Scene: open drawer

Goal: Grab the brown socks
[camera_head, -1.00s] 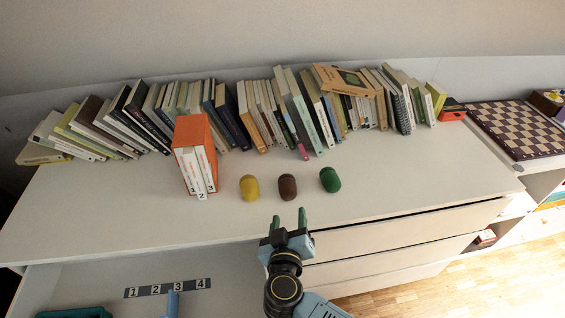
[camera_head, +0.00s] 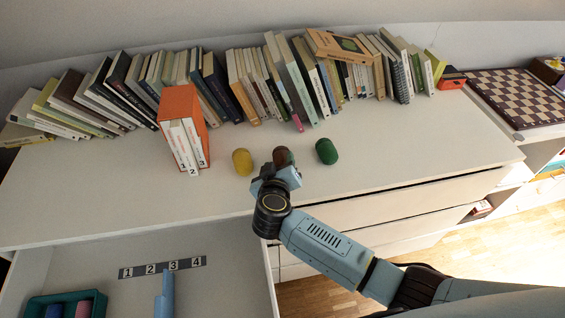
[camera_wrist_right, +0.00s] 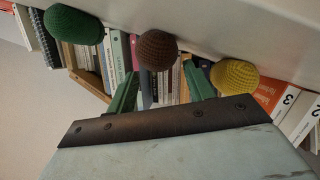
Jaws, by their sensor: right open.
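The brown socks (camera_head: 284,157), a rounded brown bundle, stand on the white dresser top between a yellow bundle (camera_head: 242,161) and a green bundle (camera_head: 327,151). In the head view my right gripper (camera_head: 281,166) is just in front of the brown socks and partly covers them. In the right wrist view the brown socks (camera_wrist_right: 157,49) show beyond and between the two green fingers of my right gripper (camera_wrist_right: 160,88). The fingers are apart with nothing held, and I cannot tell whether they touch the socks. My left gripper is not in view.
An orange box of white numbered volumes (camera_head: 182,130) stands left of the yellow bundle. A long row of books (camera_head: 240,85) lines the back. Below, an open drawer (camera_head: 225,290) holds a numbered strip (camera_head: 162,268), a blue upright piece (camera_head: 165,297) and a teal bin (camera_head: 38,302).

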